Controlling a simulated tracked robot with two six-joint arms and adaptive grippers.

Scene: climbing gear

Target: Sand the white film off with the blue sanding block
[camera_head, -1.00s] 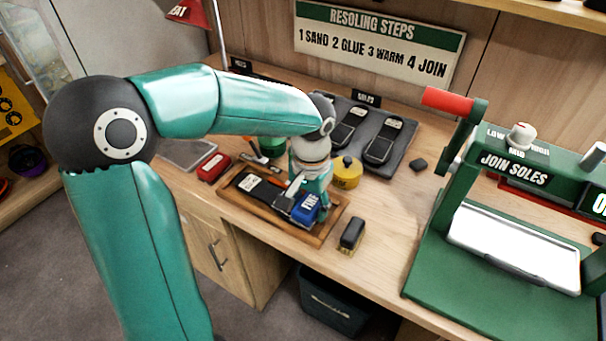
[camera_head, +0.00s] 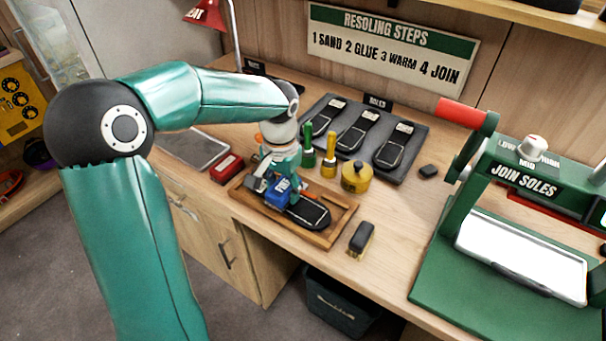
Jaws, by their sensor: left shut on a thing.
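The blue sanding block (camera_head: 278,193) is held in my left gripper (camera_head: 272,181), which is shut on it. The block is over the left and middle part of a black shoe sole (camera_head: 309,213) lying in a wooden tray (camera_head: 318,239). It appears to rest on the sole, though the exact contact is too small to see. The right end of the sole is bare and looks dark. I cannot make out any white film, since the gripper and block cover the sole's left part. My right gripper is out of view.
A red box (camera_head: 226,168) stands left of the tray. Green (camera_head: 308,151) and yellow (camera_head: 328,165) handled tools and a yellow pot (camera_head: 355,177) stand behind it. A brush (camera_head: 361,238) lies to its right. A green sole press (camera_head: 520,225) fills the right side.

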